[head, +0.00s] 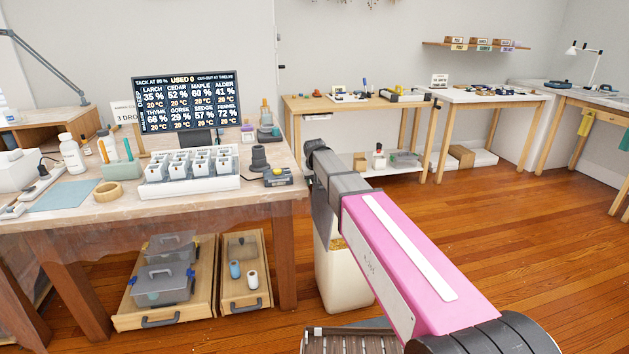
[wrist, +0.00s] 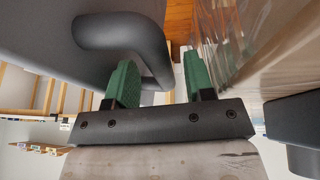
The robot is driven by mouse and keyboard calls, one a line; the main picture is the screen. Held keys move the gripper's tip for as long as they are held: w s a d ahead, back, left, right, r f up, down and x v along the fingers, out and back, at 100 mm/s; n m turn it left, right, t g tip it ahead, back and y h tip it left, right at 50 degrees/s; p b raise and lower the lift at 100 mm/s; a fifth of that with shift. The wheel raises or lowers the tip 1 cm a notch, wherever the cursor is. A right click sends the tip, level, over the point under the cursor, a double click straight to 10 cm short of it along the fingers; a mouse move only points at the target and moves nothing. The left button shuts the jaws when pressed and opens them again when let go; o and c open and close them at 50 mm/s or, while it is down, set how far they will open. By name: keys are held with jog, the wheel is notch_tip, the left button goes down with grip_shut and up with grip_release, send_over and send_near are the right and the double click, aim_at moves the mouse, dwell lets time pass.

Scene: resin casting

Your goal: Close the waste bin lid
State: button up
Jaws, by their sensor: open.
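The waste bin (head: 340,285) is a cream container on the floor beside the workbench, partly hidden under my arm in the head view. Brownish material shows at its top. In the wrist view a large grey panel, which looks like the lid (wrist: 50,35), carries a dark curved handle (wrist: 125,32). My gripper (wrist: 159,58) is open, its two green fingers apart. Part of the handle lies between or just beyond the fingers; I cannot tell whether they touch. A clear, crinkled sheet like a liner (wrist: 240,45) is at the right. My fingers are hidden in the head view.
The workbench (head: 230,195) stands left of the bin, with cups, a screen and tools on it. Two open drawers (head: 150,318) stick out below it. Tables (head: 345,104) stand behind. The wooden floor (head: 500,240) to the right is clear.

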grip_shut()
jog(key=shift+w+d, duration=0.2)
jog(key=shift+d, duration=0.35)
jog(key=w+d+f+m+g+y, duration=0.15)
jog(key=d+f+y, duration=0.25)
jog(key=d, duration=0.4)
jog(key=w+d+f+y, duration=0.3)
jog(key=d+f, duration=0.1)
jog(key=d, duration=0.3)
jog(key=w+d+f+m+g+y, duration=0.1)
jog(key=w+d+f+y, duration=0.25)
jog(key=d, duration=0.45)
jog(key=d+f+y, duration=0.3)
jog(key=d+f, duration=0.1)
jog(key=f, duration=0.7)
jog(key=shift+d+m+y, duration=0.3)
jog(key=shift+m+y, duration=0.05)
jog(key=shift+m, duration=0.1)
grip_release()
jog(key=v, duration=1)
jog(key=shift+d, duration=0.35)
